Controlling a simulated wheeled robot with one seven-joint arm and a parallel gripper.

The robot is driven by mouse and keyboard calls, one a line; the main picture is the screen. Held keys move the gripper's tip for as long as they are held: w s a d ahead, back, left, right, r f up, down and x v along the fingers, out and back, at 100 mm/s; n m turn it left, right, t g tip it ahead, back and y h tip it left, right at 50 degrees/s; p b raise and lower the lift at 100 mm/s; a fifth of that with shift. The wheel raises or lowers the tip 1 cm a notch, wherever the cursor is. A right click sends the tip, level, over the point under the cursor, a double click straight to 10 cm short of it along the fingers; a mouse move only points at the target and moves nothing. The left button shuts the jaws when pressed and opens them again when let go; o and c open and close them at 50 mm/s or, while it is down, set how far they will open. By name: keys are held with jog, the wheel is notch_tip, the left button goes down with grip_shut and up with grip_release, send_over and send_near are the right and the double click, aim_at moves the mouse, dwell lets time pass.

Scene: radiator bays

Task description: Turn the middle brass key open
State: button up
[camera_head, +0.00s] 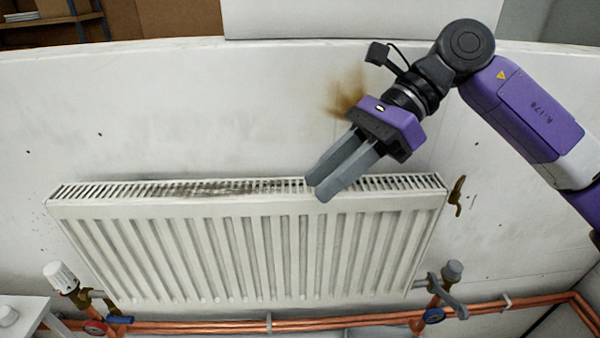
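A small brass key (456,196) sits at the right upper end of the white radiator (250,250). It is the only such key I can make out, so I cannot tell whether it is the middle one. My gripper (315,190) is in front of the radiator's top grille, right of its centre, well left of the key. Its two grey fingers point down and left, close together.
Copper pipes (350,322) run low along the wall. A white thermostatic valve (62,278) is at lower left, and a grey-capped valve (452,272) at lower right. A small white table (30,305) stands at bottom left. The wall around the key looks clear.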

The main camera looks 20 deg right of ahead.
jog(key=shift+s+a+r+g+y, duration=0.15)
jog(key=shift+s+a+r+y, duration=0.25)
jog(key=shift+a, duration=0.4)
jog(key=shift+s+a+r+g+y, duration=0.1)
jog(key=shift+a+r+y, duration=0.1)
jog(key=shift+a+y, duration=0.45)
jog(key=shift+s+a+r+g+y, duration=0.2)
jog(key=shift+a+r+y, duration=0.15)
jog(key=shift+a, duration=0.55)
jog(key=shift+f, duration=0.1)
